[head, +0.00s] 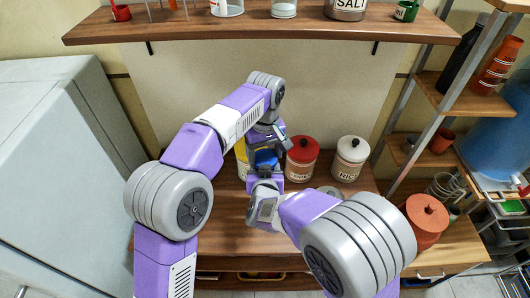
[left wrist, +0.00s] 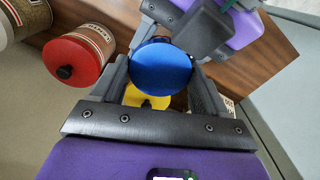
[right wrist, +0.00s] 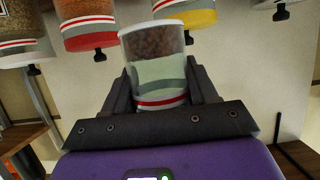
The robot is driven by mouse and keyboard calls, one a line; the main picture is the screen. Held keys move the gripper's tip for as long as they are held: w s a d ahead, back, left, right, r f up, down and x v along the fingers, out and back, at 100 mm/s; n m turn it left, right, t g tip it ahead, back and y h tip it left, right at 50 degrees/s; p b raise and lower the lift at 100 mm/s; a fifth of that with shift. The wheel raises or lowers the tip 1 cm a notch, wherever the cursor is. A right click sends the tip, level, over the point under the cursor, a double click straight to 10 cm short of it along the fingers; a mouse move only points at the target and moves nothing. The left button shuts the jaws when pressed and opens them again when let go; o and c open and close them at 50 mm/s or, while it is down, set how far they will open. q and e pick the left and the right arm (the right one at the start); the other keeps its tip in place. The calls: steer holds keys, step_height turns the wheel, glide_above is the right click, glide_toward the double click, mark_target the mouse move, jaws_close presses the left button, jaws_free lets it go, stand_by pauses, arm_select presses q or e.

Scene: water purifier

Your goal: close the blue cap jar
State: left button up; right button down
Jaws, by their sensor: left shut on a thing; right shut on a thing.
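The blue cap (left wrist: 162,67) is between the two fingers of my left gripper (left wrist: 160,82), which is shut on it from above. The cap also shows as a small blue patch in the head view (head: 265,158). The clear jar (right wrist: 158,52), with brown contents and a red-and-white band, is between the fingers of my right gripper (right wrist: 163,92), which is shut on it. The right wrist view is upside down and the jar's top end is hidden. The cap is over the jar, but I cannot tell whether it is seated.
A yellow-lidded jar (head: 241,152) stands just behind my grippers. A red-lidded jar (head: 302,160) and a white-lidded jar (head: 350,158) stand to their right. A wall shelf (head: 270,40) hangs above. A red container (head: 427,220) is at the right. The counter's left part is clear.

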arm_select(q)
steer(key=m, duration=0.4)
steer(key=shift+m, duration=0.4)
steer(key=m, duration=0.4)
steer(key=shift+m, duration=0.3)
steer(key=o, duration=1.2)
steer(key=shift+c, duration=0.2)
steer(key=shift+r, duration=2.25)
